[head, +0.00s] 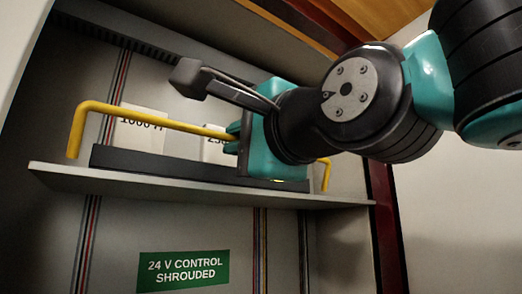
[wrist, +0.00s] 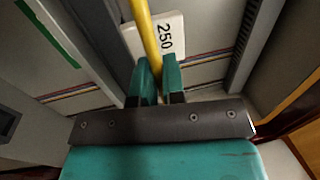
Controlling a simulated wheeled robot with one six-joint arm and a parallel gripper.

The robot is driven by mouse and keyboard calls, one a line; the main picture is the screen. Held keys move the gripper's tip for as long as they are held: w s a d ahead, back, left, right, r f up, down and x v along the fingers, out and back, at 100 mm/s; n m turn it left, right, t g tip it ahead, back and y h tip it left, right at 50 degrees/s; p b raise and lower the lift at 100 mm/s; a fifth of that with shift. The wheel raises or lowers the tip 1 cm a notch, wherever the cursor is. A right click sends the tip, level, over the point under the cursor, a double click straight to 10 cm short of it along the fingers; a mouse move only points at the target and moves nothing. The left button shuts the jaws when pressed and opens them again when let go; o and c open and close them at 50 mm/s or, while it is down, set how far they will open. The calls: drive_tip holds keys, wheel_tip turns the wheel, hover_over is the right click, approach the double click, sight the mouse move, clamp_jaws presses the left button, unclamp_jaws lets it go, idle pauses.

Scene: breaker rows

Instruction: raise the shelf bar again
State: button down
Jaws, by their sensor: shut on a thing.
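The shelf bar is a yellow rod with bent-down ends (head: 155,119). It runs across the front of the grey shelf (head: 130,185) in the head view, above the dark strip on it. Its left end comes down close to the shelf; I cannot tell whether it touches. My gripper (head: 233,137) is shut on the bar right of its middle. In the wrist view, the bar (wrist: 146,35) passes between the two teal fingers of my gripper (wrist: 159,75). The gripper and arm hide part of the bar's right side.
White blocks marked 1000 (head: 140,135) and 250 (head: 215,150) stand behind the bar; the 250 block also shows in the wrist view (wrist: 170,35). A green sign (head: 183,271) reading "24 V CONTROL SHROUDED" is below the shelf. A dark red frame post (head: 383,220) stands at right.

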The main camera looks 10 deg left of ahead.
drive_tip(key=g+h+p, duration=0.1)
drive_tip(key=p, duration=0.1)
drive_tip(key=w+a+r+g+h+p, duration=0.1)
drive_tip(key=h+p, duration=0.1)
drive_tip(key=shift+a, duration=0.1)
drive_tip(key=shift+w+f, duration=0.1)
drive_tip(key=shift+f, duration=0.05)
drive_tip(key=shift+f+g, duration=0.15)
drive_tip(key=shift+g, duration=0.25)
drive_tip(key=c, duration=1.3)
unclamp_jaws()
drive_tip(key=shift+a, duration=0.1)
drive_tip(key=shift+o, duration=0.2)
drive_tip(key=shift+f, duration=0.1)
drive_tip(key=shift+f, duration=0.1)
